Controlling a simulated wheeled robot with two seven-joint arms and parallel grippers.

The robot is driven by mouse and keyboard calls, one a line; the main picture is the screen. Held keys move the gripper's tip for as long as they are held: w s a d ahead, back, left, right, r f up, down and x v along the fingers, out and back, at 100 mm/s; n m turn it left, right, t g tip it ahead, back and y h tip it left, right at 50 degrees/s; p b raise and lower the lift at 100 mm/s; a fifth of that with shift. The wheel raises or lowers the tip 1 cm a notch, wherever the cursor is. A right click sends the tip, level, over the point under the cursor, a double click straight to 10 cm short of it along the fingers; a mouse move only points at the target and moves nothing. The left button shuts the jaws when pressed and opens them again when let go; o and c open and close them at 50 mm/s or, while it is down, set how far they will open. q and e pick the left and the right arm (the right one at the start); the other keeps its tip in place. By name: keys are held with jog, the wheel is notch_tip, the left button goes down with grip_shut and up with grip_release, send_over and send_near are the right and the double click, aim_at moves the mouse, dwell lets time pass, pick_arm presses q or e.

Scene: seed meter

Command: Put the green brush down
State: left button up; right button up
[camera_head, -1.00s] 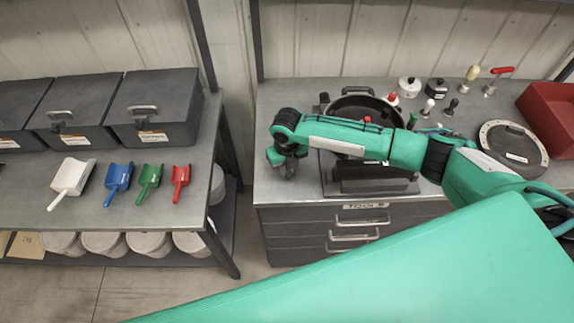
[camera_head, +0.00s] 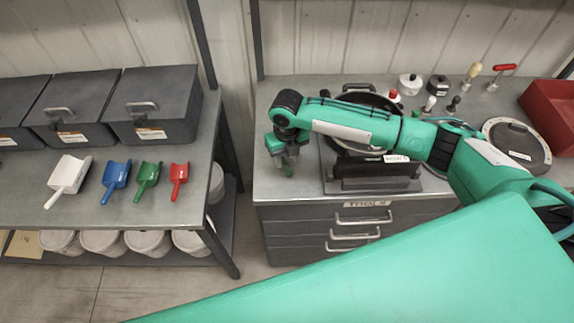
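My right arm reaches in from the right over the workbench (camera_head: 268,180). My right gripper (camera_head: 286,160) points down at the bench's left front part, left of the dark machine. Its fingers are small and dark, and I cannot tell whether they are open or shut, or whether they hold anything. I cannot make out the green brush clearly; it may be hidden by my arm or blend with the green gripper. My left gripper is not in view.
The dark seed meter (camera_head: 373,183) stands right of my gripper, partly under my arm. Behind are small knobbed tools, a white pot (camera_head: 410,85), a round lid (camera_head: 515,146) and a red bin (camera_head: 552,115). Several scoops, one a green scoop (camera_head: 147,179), lie on the left table (camera_head: 100,215).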

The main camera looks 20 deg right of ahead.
aim_at(287, 167)
notch_tip(287, 167, up, 8)
jog(key=b, duration=0.2)
jog(key=shift+f, duration=0.1)
dwell(0.3)
